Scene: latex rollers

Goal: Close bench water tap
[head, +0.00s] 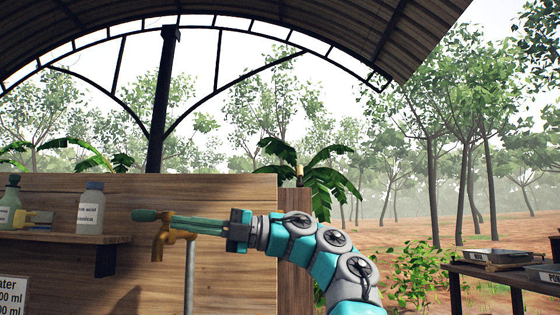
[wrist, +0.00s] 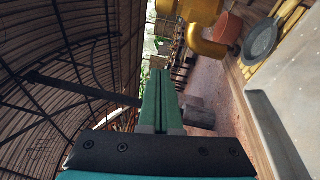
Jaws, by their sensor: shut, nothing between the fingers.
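The brass water tap (head: 163,242) stands in front of the wooden wall, with a grey upright pipe (head: 190,275) below it. A green rounded piece (head: 146,215) shows at the tap's upper left; I cannot tell whether it is the tap's handle. My gripper (head: 185,222) is shut and empty. Its green fingers point left, level with the top of the tap, and overlap it in the head view; contact cannot be told. In the wrist view the shut fingers (wrist: 160,85) point up the picture, and the tap's brass body (wrist: 208,45) is to their upper right.
A wooden shelf (head: 65,238) on the left holds a white labelled bottle (head: 91,210) and a green-capped bottle (head: 12,205). A dark table (head: 500,276) with trays stands at the right. Open ground with trees lies behind the wall.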

